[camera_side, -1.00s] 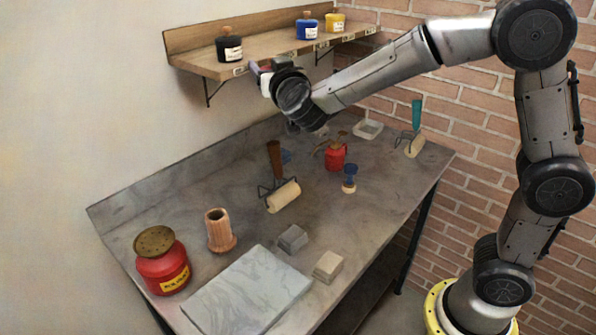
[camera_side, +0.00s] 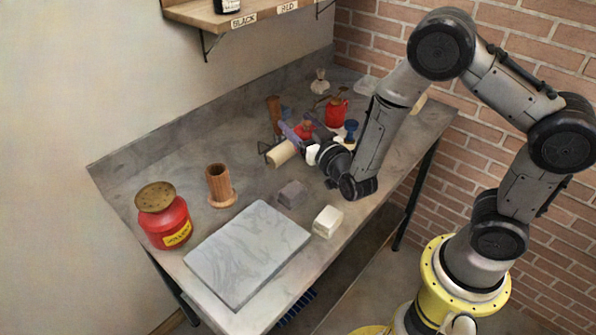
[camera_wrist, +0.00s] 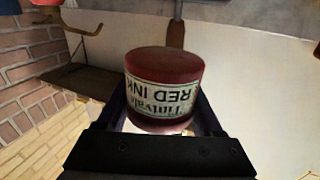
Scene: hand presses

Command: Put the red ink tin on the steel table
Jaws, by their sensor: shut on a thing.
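My gripper (camera_side: 306,135) is shut on the red ink tin (camera_side: 305,128), low over the back middle of the steel table (camera_side: 250,182). In the wrist view the tin (camera_wrist: 165,85) sits between the fingers, with a dark red top and a pale label reading RED INK, upside down in that picture. Part of the tin is hidden by the gripper. I cannot tell whether it touches the table.
A roller (camera_side: 281,153) lies close left of my gripper. A red oil can (camera_side: 337,112) and a blue-topped tool (camera_side: 351,128) stand close behind and right. A marble slab (camera_side: 250,250), blocks, a wooden pot (camera_side: 219,184) and a red solvent can (camera_side: 165,222) occupy the front.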

